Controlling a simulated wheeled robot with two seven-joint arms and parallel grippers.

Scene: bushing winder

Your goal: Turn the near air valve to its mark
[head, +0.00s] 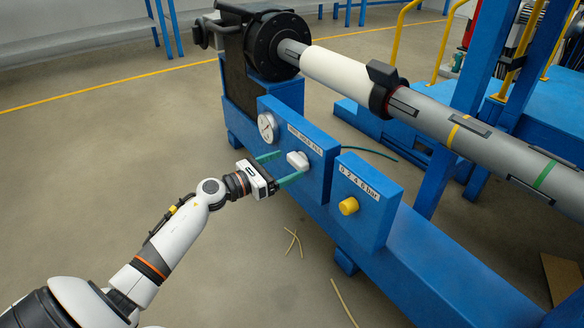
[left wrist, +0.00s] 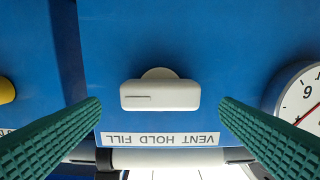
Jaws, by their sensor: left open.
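A white bar-shaped valve handle (head: 298,160) sits on a blue panel under a label reading VENT HOLD FILL (head: 305,139). In the left wrist view, the handle (left wrist: 160,95) lies crosswise, parallel to the upside-down label (left wrist: 160,139), with a dark line towards its left end. My left gripper (head: 291,163) is open in front of the panel. In the left wrist view, its green ribbed fingers (left wrist: 160,104) stand on either side of the handle, with a gap at both ends. My right gripper is not in view.
A round gauge (head: 267,127) is left of the handle. A yellow knob (head: 348,206) sits on the neighbouring box marked 0 2 4 6 bar. A long grey shaft (head: 440,125) runs above from the black chuck (head: 272,45). Thin strips (head: 293,242) lie on the otherwise open floor nearby.

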